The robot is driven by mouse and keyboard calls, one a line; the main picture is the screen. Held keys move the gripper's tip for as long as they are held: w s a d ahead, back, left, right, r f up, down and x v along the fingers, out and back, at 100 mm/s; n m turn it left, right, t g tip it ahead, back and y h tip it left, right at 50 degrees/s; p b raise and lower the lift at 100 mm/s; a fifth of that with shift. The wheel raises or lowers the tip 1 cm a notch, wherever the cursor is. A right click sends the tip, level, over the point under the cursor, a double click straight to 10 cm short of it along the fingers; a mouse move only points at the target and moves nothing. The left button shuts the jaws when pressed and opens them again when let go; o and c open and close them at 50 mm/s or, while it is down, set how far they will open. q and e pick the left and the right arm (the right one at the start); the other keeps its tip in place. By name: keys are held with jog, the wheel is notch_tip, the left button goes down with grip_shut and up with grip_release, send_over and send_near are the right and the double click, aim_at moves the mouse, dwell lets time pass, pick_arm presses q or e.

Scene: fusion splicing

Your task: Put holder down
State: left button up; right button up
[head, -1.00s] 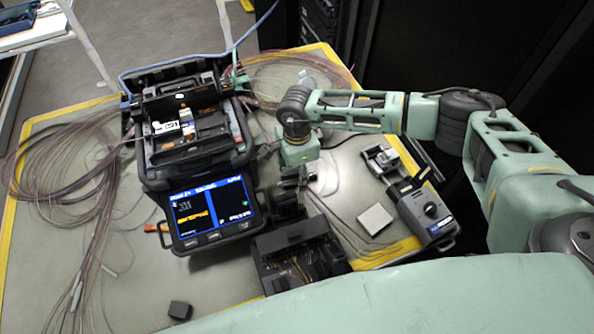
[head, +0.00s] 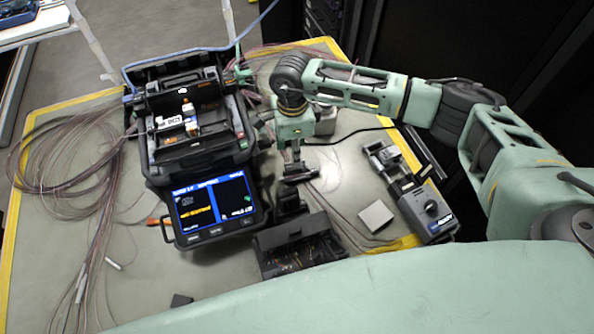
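My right gripper (head: 298,172) hangs over the mat just right of the splicer (head: 160,175), pointing down above a small black piece. Its fingertips are small and dark here, and I cannot tell whether they are open or shut or whether a holder is between them. A white labelled piece and a small white-orange piece (head: 189,111) sit in the splicer's open top; I cannot tell if either is a holder. My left gripper is not in view.
A black open case (head: 290,236) stands in front of the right gripper. A grey block (head: 376,215) and a grey device with a knob (head: 428,212) lie to the right. Coiled fibres (head: 65,160) spread over the mat at left. A small dark block (head: 181,300) lies in front.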

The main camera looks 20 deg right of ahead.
aim_at(303, 178)
jog(key=f, duration=0.1)
jog(key=f+p, duration=0.1)
jog(key=f, duration=0.1)
jog(key=shift+s+d+f+p, duration=0.15)
jog(key=shift+s+f+p, duration=0.2)
jog(key=shift+f, duration=0.45)
grip_shut()
jog(key=shift+w, duration=0.1)
